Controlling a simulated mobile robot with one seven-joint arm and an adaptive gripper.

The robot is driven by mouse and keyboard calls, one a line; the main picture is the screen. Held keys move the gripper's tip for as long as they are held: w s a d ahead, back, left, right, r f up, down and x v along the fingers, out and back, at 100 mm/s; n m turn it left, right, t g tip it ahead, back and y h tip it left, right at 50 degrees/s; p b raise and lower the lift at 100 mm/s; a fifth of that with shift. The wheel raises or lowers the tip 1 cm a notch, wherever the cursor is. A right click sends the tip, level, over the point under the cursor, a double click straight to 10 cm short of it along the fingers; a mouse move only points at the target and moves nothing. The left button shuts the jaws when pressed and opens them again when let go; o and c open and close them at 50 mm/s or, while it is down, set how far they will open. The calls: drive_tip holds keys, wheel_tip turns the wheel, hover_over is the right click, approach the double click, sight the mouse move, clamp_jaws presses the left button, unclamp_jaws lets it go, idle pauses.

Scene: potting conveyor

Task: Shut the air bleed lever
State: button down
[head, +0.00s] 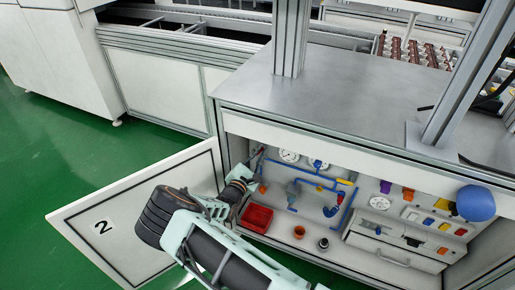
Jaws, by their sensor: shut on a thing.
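Inside the open cabinet under the steel bench, blue pipework (308,176) runs along the back wall below round gauges. My gripper (252,164) reaches into the cabinet's left side, at the left end of the pipework. Its fingers are shut on a small dark reddish lever (259,152), which is mostly hidden by the gripper. The lever's exact angle cannot be told. Yellow handles (346,182) show farther right on the pipework.
A red tray (257,217), an orange cup (299,232) and a dark fitting (323,243) are on the cabinet floor. A grey drawer unit (390,252) and a blue ball (475,203) are at the right.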

drive_tip(key=shift+s+d+f+m+p, duration=0.15)
drive_tip(key=shift+d+f+m+p, duration=0.4)
drive_tip(key=shift+m, duration=1.35)
drive_tip(key=shift+s+d+f+m+p, duration=0.1)
drive_tip(key=shift+f+m+p, duration=0.15)
drive_tip(key=shift+f+m, duration=1.1)
drive_tip(key=shift+s+d+f+m+p, duration=0.15)
drive_tip(key=shift+d+m+p, duration=0.25)
drive_tip(key=shift+m, duration=2.05)
drive_tip(key=shift+a, duration=0.1)
drive_tip(key=c, duration=2)
unclamp_jaws()
drive_tip(key=v, duration=1.2)
drive_tip(key=shift+r, duration=0.1)
